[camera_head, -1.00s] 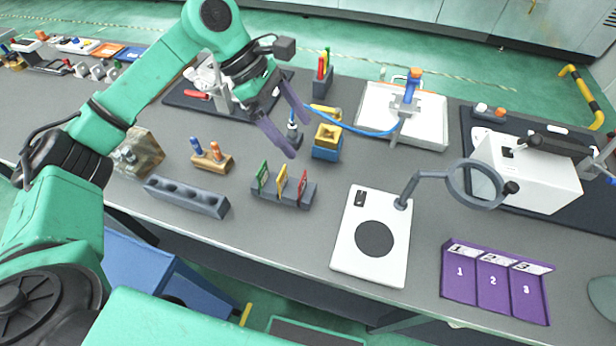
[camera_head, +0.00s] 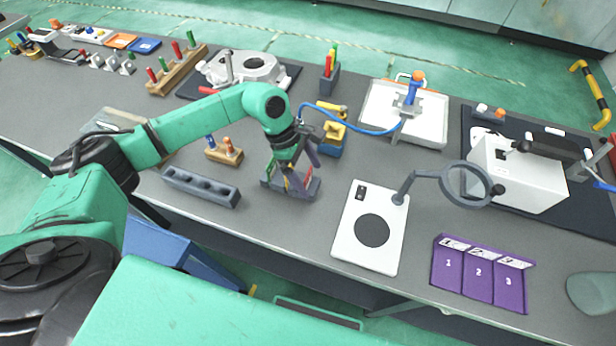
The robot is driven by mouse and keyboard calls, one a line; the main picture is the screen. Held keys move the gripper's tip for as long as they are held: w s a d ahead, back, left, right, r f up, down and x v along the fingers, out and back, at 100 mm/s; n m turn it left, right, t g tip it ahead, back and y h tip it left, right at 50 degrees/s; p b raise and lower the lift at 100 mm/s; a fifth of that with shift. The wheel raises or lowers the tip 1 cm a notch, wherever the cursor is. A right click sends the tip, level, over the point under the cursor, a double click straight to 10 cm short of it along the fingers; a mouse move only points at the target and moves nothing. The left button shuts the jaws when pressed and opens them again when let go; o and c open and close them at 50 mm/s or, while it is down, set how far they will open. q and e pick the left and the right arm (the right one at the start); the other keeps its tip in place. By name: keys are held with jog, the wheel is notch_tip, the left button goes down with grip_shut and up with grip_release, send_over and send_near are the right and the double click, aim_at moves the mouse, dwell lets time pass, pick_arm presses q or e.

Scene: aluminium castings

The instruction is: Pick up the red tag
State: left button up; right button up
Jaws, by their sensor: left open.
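A dark grey holder (camera_head: 291,190) stands on the workbench in the middle of the head view with upright coloured tags in it. The red tag (camera_head: 308,178) is at its right end, partly covered by my gripper. A yellow tag (camera_head: 286,184) shows in the middle, and the green tag at the left end is mostly hidden. My left gripper (camera_head: 299,175) is open and points down over the holder, its fingers close to the tags. I cannot tell whether a finger touches the red tag. My right gripper is not in view.
A grey block with holes (camera_head: 200,187) lies left of the holder, a white plate with a black disc (camera_head: 372,230) to its right. A yellow and blue fixture (camera_head: 331,140) stands close behind my gripper. A purple numbered tray (camera_head: 480,275) is at the front right.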

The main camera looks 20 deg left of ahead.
pick_arm(q)
jog(key=c, duration=1.4)
